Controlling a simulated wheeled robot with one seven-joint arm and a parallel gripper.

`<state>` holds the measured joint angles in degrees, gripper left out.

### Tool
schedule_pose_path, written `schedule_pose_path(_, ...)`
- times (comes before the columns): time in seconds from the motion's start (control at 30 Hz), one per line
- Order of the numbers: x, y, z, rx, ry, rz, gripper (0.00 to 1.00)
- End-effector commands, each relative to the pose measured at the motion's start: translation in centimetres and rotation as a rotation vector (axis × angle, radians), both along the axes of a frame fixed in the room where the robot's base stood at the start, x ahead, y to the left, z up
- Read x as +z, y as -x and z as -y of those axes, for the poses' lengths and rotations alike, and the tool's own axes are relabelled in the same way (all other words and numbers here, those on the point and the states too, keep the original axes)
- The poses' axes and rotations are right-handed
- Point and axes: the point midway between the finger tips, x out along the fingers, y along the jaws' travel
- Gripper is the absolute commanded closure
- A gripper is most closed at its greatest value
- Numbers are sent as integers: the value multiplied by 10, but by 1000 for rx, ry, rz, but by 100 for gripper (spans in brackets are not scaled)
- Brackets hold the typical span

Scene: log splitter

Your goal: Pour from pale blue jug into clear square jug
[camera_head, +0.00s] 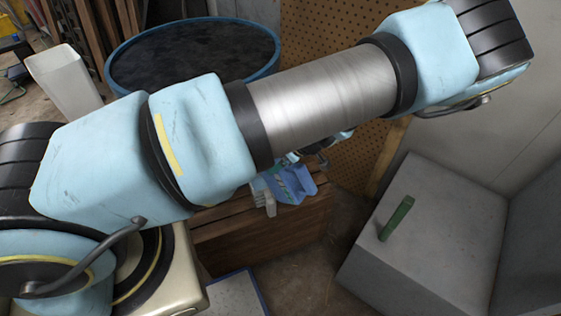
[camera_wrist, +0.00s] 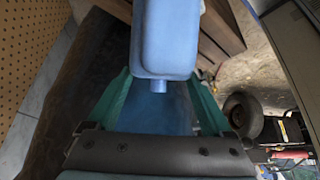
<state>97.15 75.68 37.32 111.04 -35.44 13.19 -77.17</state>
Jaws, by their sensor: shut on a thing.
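The pale blue jug (camera_wrist: 167,40) fills the top middle of the wrist view, between the teal fingers of my gripper (camera_wrist: 160,80), which is shut on it. In the head view the blue jug (camera_head: 296,182) shows below my arm, over or at the top of a brown wooden block. A small pale grey, squarish piece (camera_head: 263,198) shows just left of it; I cannot tell whether this is the clear square jug. My arm hides part of this area. No liquid stream can be made out.
The wooden block (camera_head: 265,240) stands below the jug. A round blue-rimmed tub (camera_head: 190,60) and a white bin (camera_head: 65,82) are at back left. Pegboard (camera_head: 340,40) stands behind.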

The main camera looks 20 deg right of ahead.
Motion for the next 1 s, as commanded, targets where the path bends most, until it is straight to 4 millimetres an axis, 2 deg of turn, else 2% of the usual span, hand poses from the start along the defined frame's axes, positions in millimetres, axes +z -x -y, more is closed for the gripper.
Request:
schedule_pose_path(0.03,1,0,0,0,0,0,62)
schedule_pose_path(0.37,0,0,0,0,0,0,100)
schedule_pose_path(0.63,5,0,0,0,0,0,100)
schedule_pose_path(1.0,33,0,1,-1,1,0,100)
